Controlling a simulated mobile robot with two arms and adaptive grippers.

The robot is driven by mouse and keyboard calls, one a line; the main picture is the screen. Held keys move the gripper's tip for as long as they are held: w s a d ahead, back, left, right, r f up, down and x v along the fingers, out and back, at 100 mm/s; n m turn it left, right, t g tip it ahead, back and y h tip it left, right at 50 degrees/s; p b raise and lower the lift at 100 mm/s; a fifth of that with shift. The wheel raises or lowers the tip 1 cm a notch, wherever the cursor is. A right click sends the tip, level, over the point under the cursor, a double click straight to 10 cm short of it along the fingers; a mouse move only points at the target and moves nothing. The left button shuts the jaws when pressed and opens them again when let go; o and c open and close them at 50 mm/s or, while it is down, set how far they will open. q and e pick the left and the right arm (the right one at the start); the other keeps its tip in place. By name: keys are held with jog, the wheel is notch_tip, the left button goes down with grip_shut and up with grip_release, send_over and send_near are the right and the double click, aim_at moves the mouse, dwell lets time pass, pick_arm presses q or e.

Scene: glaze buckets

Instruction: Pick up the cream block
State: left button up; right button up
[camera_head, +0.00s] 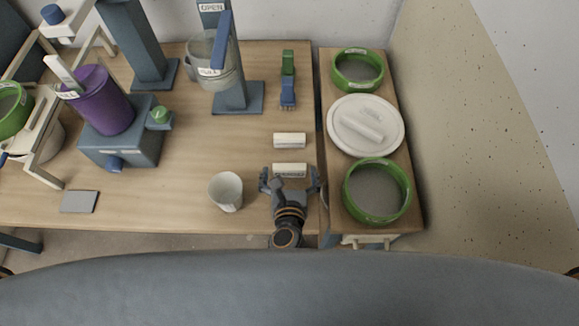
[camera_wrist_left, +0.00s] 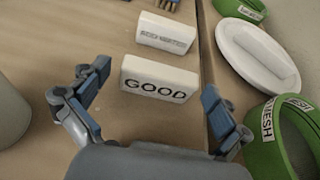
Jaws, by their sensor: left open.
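Two cream blocks lie on the wooden table. The near block (camera_head: 290,169) reads "GOOD" in the left wrist view (camera_wrist_left: 158,85). The far block (camera_head: 289,140) lies just behind it and also shows in the left wrist view (camera_wrist_left: 165,32), its label too blurred to read surely. My left gripper (camera_head: 290,176) is open at the table's front right, its fingers spread to either side of the near block. In the left wrist view the gripper (camera_wrist_left: 155,82) has nothing clamped, and I see gaps between both fingers and the block. My right gripper is not visible.
A white cup (camera_head: 226,192) stands just left of the gripper. At right, a side bench holds green-rimmed sieves (camera_head: 408,196) and a white lid (camera_head: 392,136).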

pick_arm(q)
jog(key=shift+s, duration=0.1)
jog(key=shift+c, duration=0.4)
jog(key=c, duration=1)
jog(key=shift+r, duration=0.15)
jog(key=shift+r, duration=0.25)
notch_tip(320, 180, up, 3)
jog(key=shift+f, duration=0.2)
jog(key=s+a+r, duration=0.2)
jog(key=s+r, duration=0.1)
jog(key=s, duration=0.1)
jog(key=s+a+r+b, duration=0.1)
jog(key=s+a+r, duration=0.1)
jog(key=s+r, duration=0.1)
jog(key=s+a+r, duration=0.3)
jog(key=s, duration=0.2)
jog(key=shift+r, duration=0.35)
